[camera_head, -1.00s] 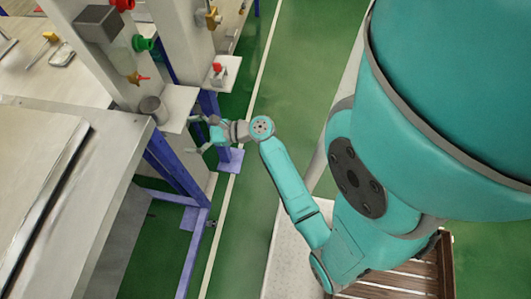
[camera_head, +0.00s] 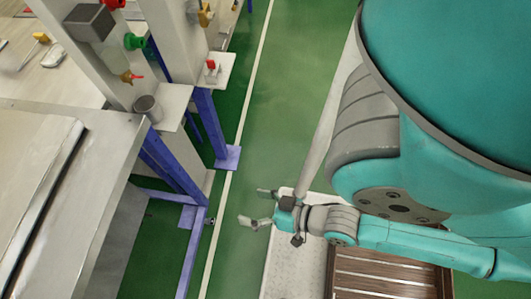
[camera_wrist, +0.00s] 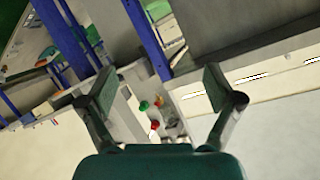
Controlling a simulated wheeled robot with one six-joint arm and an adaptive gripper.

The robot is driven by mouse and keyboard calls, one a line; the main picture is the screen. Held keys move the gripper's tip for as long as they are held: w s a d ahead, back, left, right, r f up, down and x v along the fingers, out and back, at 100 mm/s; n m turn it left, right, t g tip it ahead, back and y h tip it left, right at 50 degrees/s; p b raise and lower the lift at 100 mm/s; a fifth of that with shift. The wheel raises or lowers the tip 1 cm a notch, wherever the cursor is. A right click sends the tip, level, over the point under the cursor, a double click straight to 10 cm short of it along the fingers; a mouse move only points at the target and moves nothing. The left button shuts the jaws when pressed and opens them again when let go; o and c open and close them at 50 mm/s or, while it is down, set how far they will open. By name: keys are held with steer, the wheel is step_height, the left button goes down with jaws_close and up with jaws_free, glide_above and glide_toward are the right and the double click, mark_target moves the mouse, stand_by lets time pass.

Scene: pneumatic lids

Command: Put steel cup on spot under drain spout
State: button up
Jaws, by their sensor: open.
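The steel cup (camera_head: 148,108) is a grey cylinder in the head view. It stands upright on a small grey shelf (camera_head: 176,98) at the left, below a brass drain spout (camera_head: 130,77) with a red handle. My gripper (camera_head: 259,207) is open and empty, well to the right of and nearer than the shelf, above the green floor and apart from the cup. Its two spread fingers also frame the wrist view (camera_wrist: 160,88), with nothing between them. The cup cannot be made out in the wrist view. The spot beneath the cup is hidden.
A grey bench (camera_head: 60,160) fills the lower left. Blue legs (camera_head: 205,125) stand below the shelves. A second shelf (camera_head: 219,70) holds a small red-topped part. The green floor (camera_head: 285,100) is open between the benches and my body. A slatted wooden crate (camera_head: 385,275) is at the bottom.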

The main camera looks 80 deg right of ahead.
steer(key=s+a+r+n+t+y, duration=0.1)
steer(key=s+a+r+n, duration=0.1)
steer(key=r+n, duration=0.4)
steer(key=shift+s+n+y, duration=0.3)
steer(key=shift+s, duration=0.4)
steer(key=shift+r, duration=0.1)
stand_by(1.2)
